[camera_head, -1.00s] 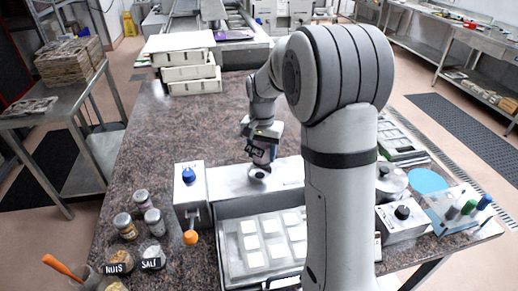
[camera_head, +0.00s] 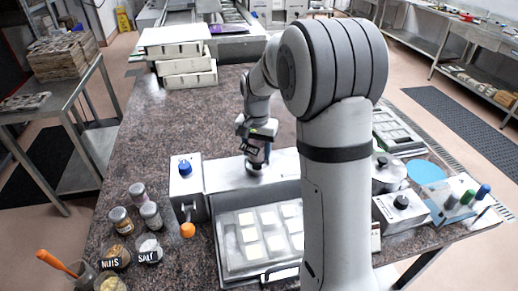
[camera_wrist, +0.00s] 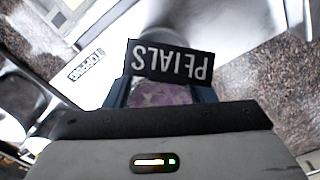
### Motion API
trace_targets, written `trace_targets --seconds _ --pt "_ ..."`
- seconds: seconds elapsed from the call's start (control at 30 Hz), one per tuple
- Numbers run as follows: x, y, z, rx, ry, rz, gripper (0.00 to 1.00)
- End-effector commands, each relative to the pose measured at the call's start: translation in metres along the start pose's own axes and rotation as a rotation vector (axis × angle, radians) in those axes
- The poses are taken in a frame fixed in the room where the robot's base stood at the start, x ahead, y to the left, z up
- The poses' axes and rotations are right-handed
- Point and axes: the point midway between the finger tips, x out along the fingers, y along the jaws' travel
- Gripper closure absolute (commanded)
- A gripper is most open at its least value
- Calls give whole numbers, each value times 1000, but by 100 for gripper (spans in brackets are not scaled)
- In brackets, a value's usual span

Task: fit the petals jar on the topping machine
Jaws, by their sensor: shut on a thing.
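The topping machine (camera_head: 222,174) is a grey-white box on the stone counter, with a blue knob on its left block and an orange-knobbed lever. My gripper (camera_head: 256,148) is above the machine's top and shut on the petals jar (camera_head: 256,165). In the wrist view the petals jar (camera_wrist: 160,95) shows pinkish contents and a dark label reading PETALS, upside down in the picture. The jar's lower end is at the machine's top; I cannot tell whether it is seated. Part of the machine (camera_wrist: 98,75) with a printed label also shows there.
A tray with pale squares (camera_head: 262,240) lies in front of the machine. Several jars (camera_head: 122,221) stand to the left, some labelled nuts and salt. White trays (camera_head: 187,68) are stacked behind. A metal pot (camera_head: 388,172) and a control box (camera_head: 401,207) are to the right.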

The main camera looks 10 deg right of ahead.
Motion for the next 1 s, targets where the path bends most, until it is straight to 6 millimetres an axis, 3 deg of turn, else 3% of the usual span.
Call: trace_targets --seconds 1.0 --pt "6 -1 2 -2 0 0 75"
